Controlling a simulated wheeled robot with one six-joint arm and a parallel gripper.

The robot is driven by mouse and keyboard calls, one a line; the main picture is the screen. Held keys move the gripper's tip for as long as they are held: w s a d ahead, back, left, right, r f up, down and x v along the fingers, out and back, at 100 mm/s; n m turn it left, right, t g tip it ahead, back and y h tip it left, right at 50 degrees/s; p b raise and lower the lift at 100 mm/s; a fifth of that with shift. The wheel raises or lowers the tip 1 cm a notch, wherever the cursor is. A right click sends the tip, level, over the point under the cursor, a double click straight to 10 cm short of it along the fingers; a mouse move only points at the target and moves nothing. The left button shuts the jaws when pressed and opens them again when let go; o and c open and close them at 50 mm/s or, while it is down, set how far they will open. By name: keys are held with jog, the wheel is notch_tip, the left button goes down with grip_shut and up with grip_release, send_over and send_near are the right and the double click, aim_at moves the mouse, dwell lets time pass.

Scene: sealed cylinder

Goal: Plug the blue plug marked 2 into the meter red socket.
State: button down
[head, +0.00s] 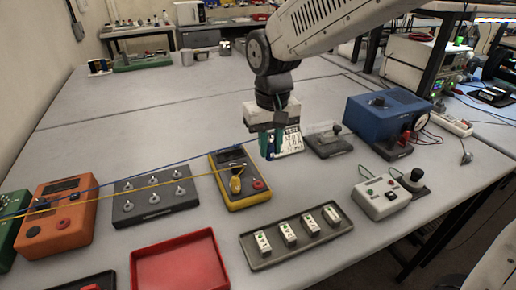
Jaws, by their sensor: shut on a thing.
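The yellow meter (233,166) lies on the table with a dark display at its far end. Its red socket (258,185) is at the near right and looks open. A yellow plug (237,184) stands in the meter to the left of it, with a yellow lead (130,193) running left. My gripper (270,150) is above the table, right of the meter's far end and apart from it. A blue lead (150,175) runs from the left edge up to the gripper, which is shut on the blue plug. The plug is mostly hidden, and its number cannot be read.
Left of the meter are a grey block with several metal knobs (155,199) and an orange box (62,215). In front are a red tray (180,265) and a grey tray of white blocks (262,260). A blue device (385,118) stands right.

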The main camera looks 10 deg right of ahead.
jog(key=s+a, duration=0.2)
jog(key=a, duration=0.1)
jog(key=shift+a+r+n, duration=0.1)
jog(key=shift+r+n, duration=0.1)
jog(key=shift+n, duration=0.1)
jog(key=shift+f, duration=2.9)
jog(key=shift+s+f, duration=0.1)
jog(key=shift+s, duration=0.05)
jog(key=c, duration=1.2)
grip_release()
